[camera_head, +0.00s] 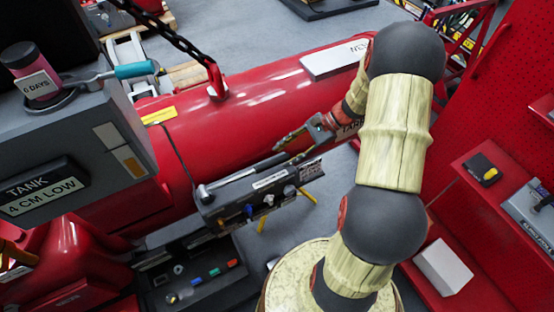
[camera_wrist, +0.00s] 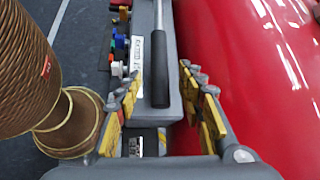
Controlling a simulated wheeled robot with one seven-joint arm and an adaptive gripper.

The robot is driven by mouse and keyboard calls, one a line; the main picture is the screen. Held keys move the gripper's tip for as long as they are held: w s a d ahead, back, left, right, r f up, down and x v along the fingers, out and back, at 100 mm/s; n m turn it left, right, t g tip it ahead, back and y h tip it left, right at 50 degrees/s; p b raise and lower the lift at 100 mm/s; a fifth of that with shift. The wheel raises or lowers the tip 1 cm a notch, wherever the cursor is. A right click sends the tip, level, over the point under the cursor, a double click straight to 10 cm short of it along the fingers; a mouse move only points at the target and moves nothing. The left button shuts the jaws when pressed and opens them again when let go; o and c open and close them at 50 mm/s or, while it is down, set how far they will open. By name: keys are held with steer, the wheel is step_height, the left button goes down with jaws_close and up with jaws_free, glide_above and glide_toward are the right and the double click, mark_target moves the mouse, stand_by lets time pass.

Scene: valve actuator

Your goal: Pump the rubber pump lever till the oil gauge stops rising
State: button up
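A lever with a grey rod and a black rubber grip lies along the top of a dark grey valve box (camera_head: 250,197) in the head view. In the wrist view the black grip (camera_wrist: 159,85) points toward me, with its rod (camera_wrist: 166,25) running away to the top. My gripper (camera_wrist: 163,88) is open, with yellow-padded fingers on either side of the grip and gaps at both sides. In the head view my gripper (camera_head: 296,142) is near the grip end of the lever. I cannot make out an oil gauge.
A large red tank (camera_head: 255,100) lies close behind the box. A second lever with a teal grip (camera_head: 136,69) is on a grey cabinet (camera_head: 120,125) at left, with a "TANK 4 CM LOW" sign (camera_head: 42,190). Red shelves (camera_head: 470,170) stand at right.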

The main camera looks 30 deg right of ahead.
steer(key=v, duration=0.6)
steer(key=shift+d, duration=0.25)
steer(key=shift+s+r, duration=0.1)
steer(key=shift+r, duration=0.05)
steer(key=s+a+f+n+g+h+b, duration=0.1)
steer(key=s+a+n+g+h+b, duration=0.15)
steer(key=s+n+h, duration=0.4)
steer(key=s+a+r+n+t+h+b, duration=0.1)
steer(key=s+a+r+n+t+b, duration=0.1)
steer(key=a, duration=0.6)
steer(key=s+a+r+n+t+h+b, duration=0.2)
steer(key=s+a+r+n+t+b, duration=0.1)
steer(key=s+a+r+n+b, duration=0.2)
steer(key=a+r+n+b, duration=0.2)
steer(key=a+n+b, duration=0.1)
steer(key=a+n, duration=0.1)
steer(key=shift+s+h, duration=0.1)
steer(key=shift+h, duration=0.15)
